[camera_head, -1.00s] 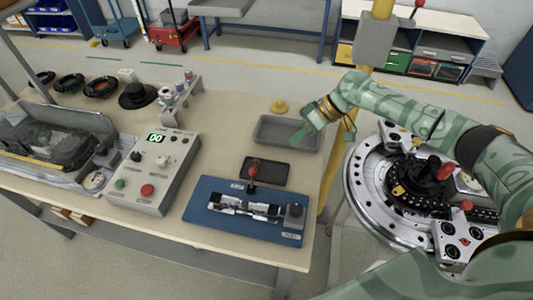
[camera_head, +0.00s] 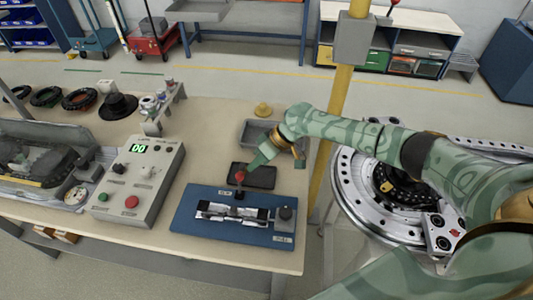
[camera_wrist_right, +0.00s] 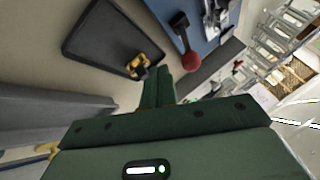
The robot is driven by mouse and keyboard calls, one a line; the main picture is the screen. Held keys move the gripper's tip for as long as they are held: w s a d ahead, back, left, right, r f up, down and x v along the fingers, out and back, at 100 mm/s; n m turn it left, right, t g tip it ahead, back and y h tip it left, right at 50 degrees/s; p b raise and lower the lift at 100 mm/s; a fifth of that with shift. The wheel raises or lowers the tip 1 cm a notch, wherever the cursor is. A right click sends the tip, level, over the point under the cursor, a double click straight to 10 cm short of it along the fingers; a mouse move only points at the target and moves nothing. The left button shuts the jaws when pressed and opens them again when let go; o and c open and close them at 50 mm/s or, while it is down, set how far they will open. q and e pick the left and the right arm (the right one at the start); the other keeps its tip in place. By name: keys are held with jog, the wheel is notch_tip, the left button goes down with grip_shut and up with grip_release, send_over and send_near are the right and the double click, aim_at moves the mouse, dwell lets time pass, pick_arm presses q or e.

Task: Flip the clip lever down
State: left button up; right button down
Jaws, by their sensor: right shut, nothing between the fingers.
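The clip lever is a short black lever with a red ball knob (camera_head: 240,176), standing upright at the back edge of the blue base plate (camera_head: 190,211). Silver clip parts (camera_head: 222,211) lie along the middle of the plate. In the right wrist view the red knob (camera_wrist_right: 191,61) and black lever arm (camera_wrist_right: 181,27) show just beyond my fingers. My right gripper (camera_head: 250,168) is shut and empty, its tips close beside the knob, on its right in the head view. I cannot tell whether they touch. My left gripper is not in view.
A dark shallow tray (camera_head: 263,179) lies behind the plate, with a small yellow-and-black thing (camera_wrist_right: 138,66) at its edge. A grey bin (camera_head: 250,132) stands behind it. A control box (camera_head: 160,165) stands to the left. A yellow post (camera_head: 327,145) rises at the table's right edge.

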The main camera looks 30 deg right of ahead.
jog(key=shift+s+a+r, duration=0.15)
jog(key=shift+s+a, duration=0.2)
jog(key=shift+a, duration=0.4)
